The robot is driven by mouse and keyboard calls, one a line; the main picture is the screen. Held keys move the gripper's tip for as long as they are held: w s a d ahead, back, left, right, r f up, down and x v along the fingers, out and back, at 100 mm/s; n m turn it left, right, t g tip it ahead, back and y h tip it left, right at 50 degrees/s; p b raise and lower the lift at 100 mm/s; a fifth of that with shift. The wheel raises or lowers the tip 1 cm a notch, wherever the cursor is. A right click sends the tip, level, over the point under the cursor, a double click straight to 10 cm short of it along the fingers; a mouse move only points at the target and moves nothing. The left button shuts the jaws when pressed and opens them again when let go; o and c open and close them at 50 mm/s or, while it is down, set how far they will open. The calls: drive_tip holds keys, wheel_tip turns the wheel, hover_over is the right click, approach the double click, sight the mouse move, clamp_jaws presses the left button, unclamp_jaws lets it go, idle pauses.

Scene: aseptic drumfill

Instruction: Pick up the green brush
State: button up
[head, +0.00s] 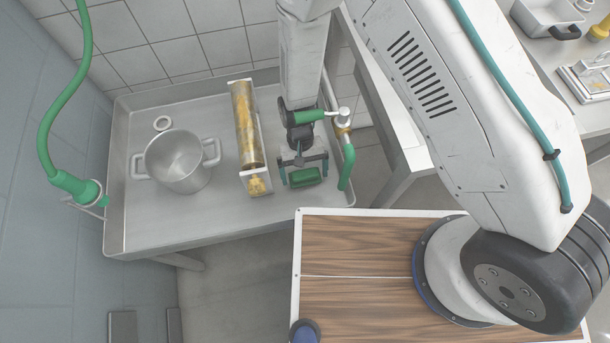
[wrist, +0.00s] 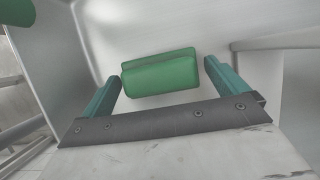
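The green brush (head: 306,177) lies in the metal sink tray, near its right front corner. In the wrist view the brush (wrist: 160,74) shows as a green block between the two teal fingers. My gripper (head: 304,172) points down over it; in the wrist view my gripper (wrist: 164,82) has its fingers wide apart, with a gap visible at the right of the brush and a very small one at the left. The brush's underside is hidden, and I cannot tell the exact height of the fingertips over the tray floor.
The metal tray (head: 140,225) has raised walls. A stained yellow cylinder in a holder (head: 247,125) is close left of my gripper. A green hose with a tap (head: 347,165) is close right.

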sight(305, 175)
drive_tip(key=c, duration=0.7)
drive_tip(key=shift+r, duration=0.15)
drive_tip(key=shift+r, duration=0.55)
wheel_tip(305, 175, up, 2)
drive_tip(key=shift+r, duration=0.1)
drive_tip(key=w+a, duration=0.1)
drive_tip(key=w, duration=0.4)
drive_tip(key=w+a, duration=0.2)
drive_tip(key=w, duration=0.4)
drive_tip(key=w+a, duration=0.1)
drive_tip(key=w, duration=0.5)
drive_tip(key=shift+w+a, duration=0.25)
